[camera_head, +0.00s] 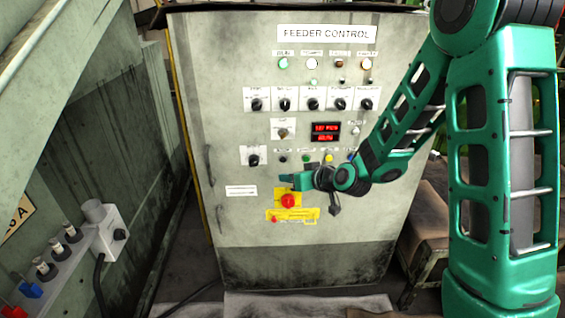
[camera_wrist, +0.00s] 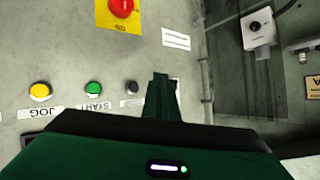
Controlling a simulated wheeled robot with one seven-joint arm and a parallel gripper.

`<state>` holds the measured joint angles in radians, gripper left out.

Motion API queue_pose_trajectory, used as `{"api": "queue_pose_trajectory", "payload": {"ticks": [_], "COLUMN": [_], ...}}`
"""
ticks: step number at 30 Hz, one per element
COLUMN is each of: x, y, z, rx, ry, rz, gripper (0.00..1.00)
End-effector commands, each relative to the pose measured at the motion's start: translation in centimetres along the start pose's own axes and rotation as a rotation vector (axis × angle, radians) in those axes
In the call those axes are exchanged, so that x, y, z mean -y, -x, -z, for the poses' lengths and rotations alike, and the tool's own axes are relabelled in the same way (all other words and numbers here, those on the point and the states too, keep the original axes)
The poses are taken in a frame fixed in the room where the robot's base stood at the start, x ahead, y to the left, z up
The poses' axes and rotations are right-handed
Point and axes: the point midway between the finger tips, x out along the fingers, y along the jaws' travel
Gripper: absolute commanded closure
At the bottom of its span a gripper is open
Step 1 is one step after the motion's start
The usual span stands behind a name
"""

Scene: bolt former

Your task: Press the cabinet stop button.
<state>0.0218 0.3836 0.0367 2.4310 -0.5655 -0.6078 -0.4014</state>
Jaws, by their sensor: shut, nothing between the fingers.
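The feeder control cabinet (camera_head: 235,120) stands ahead with rows of knobs and buttons. A small black button (camera_head: 283,158) sits left of a green button (camera_head: 307,158) and a yellow one (camera_head: 329,158). In the wrist view, turned upside down, the black button (camera_wrist: 133,87) is beside the green START button (camera_wrist: 93,88); its own label is partly hidden and I cannot read it. My gripper (camera_head: 284,179) is shut and empty, in front of the panel just below the black button. In the wrist view its fingers (camera_wrist: 160,80) appear right of that button. I cannot tell the gap to the panel.
A red mushroom button (camera_head: 288,201) on a yellow plate sits just below my gripper. It also shows in the wrist view (camera_wrist: 120,7). A grey machine side (camera_head: 110,120) stands at left, and a table (camera_head: 430,215) at right of the cabinet.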

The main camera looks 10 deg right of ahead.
Motion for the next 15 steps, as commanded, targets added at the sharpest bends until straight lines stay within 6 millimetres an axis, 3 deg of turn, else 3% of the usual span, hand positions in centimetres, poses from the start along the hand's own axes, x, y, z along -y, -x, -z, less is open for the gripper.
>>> {"api": "queue_pose_trajectory", "payload": {"ticks": [15], "x": [-2.9], "y": [-4.0], "z": [2.9], "rx": [0.0], "ry": [0.002], "rz": [-0.001], "gripper": [1.0]}}
